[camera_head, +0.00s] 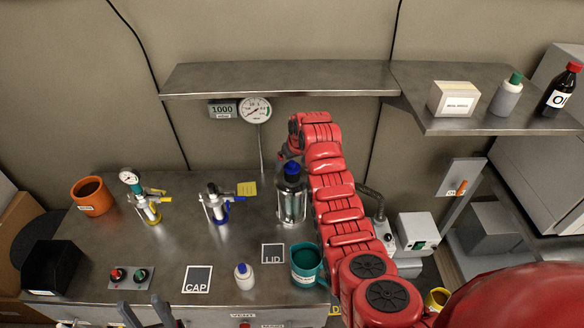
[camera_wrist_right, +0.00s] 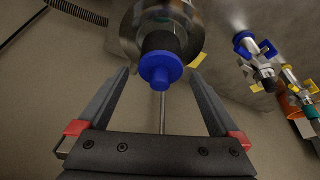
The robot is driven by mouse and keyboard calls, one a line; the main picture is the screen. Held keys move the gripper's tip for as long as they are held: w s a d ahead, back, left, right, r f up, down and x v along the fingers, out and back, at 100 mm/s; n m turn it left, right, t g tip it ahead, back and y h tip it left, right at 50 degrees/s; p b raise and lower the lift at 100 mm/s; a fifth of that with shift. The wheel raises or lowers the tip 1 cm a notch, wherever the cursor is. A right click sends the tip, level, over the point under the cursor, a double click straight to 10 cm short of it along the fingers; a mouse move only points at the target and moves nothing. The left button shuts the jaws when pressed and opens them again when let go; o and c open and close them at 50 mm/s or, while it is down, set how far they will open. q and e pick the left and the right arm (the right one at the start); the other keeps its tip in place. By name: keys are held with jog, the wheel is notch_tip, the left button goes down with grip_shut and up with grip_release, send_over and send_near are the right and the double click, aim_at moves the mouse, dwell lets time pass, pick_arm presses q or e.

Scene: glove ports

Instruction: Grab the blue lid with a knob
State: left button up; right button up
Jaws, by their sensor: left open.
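The blue lid with a knob (camera_head: 291,169) sits on top of an upright clear-and-metal canister (camera_head: 292,205) on the bench. In the right wrist view the blue knob (camera_wrist_right: 160,74) lies between the two fingers of my right gripper (camera_wrist_right: 158,80). Gaps show on both sides of the knob, so the fingers are open and not closed on it. In the head view my red right arm reaches up beside the canister, and its gripper is mostly hidden. My left gripper (camera_head: 147,313) shows as two spread grey fingers at the bottom edge, open and empty.
A teal mug (camera_head: 306,264) and a white bottle with a blue cap (camera_head: 244,277) stand in front of the canister. Two valve fittings (camera_head: 216,204) (camera_head: 145,205) stand to the left. A metal shelf (camera_head: 280,78) hangs above. The bench's middle left is clear.

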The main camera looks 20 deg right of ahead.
jog(key=c, duration=1.3)
